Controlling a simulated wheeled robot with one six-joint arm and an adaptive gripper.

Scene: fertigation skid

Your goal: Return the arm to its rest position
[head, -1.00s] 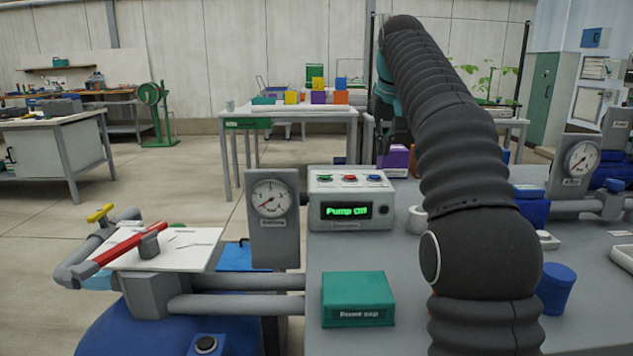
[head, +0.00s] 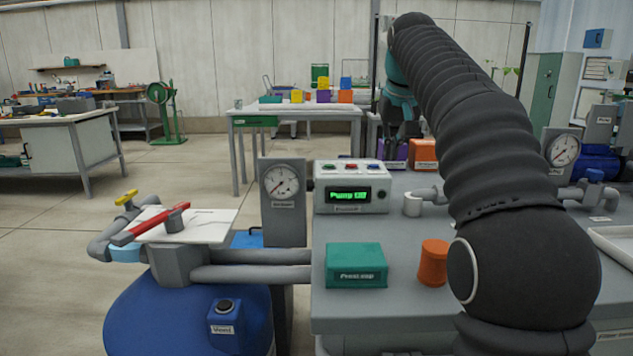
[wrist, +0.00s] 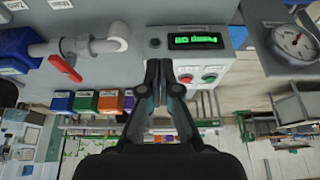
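My arm (head: 468,130) reaches up and away over the right part of the grey bench in the head view, bent at the top. My gripper (head: 393,150) hangs at its far end, dark and partly hidden by the arm. In the wrist view my gripper (wrist: 162,65) points toward the control box, its two fingers together with nothing seen between them. The control box (head: 350,178) has coloured buttons and a green lit display, which also shows in the wrist view (wrist: 196,41). I cannot tell whether the fingers touch the box.
A green box (head: 356,265) and an orange cup (head: 433,263) stand on the bench near my arm. A gauge (head: 283,190) is left of the control box. A red-handled valve (head: 150,224) sits over a blue tank (head: 165,315). Open floor lies at the left.

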